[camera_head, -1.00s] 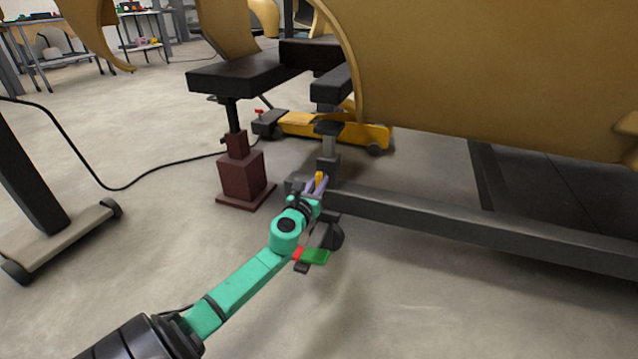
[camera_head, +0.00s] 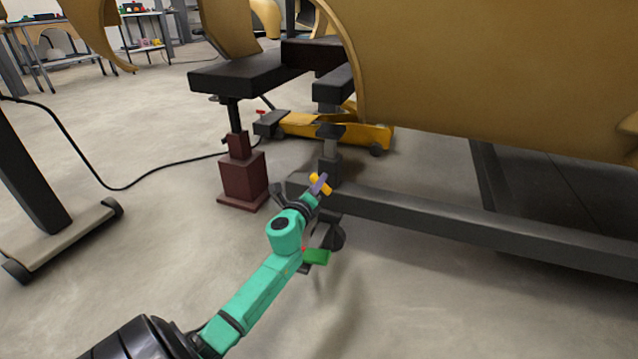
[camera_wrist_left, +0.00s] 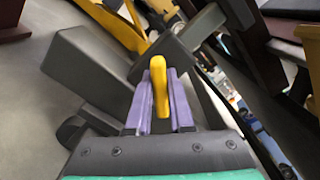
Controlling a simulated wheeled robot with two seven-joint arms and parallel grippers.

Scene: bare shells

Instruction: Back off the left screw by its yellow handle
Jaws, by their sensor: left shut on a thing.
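The yellow handle (camera_head: 320,184) of the left screw is at the left end of the dark frame beam, below the screw post (camera_head: 329,148). My left gripper (camera_head: 318,186), with purple fingers on a teal arm, is shut on the handle. In the left wrist view the yellow handle (camera_wrist_left: 159,84) runs up between the two purple fingers (camera_wrist_left: 160,108) and sticks out past their tips. The fingers hide part of the handle. My right gripper is not in view.
A dark red jack stand (camera_head: 243,178) stands just left of the handle. A yellow trolley jack (camera_head: 330,130) lies behind it. The dark beam (camera_head: 430,212) runs to the right, under a large tan shell (camera_head: 490,75). Open floor lies in front.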

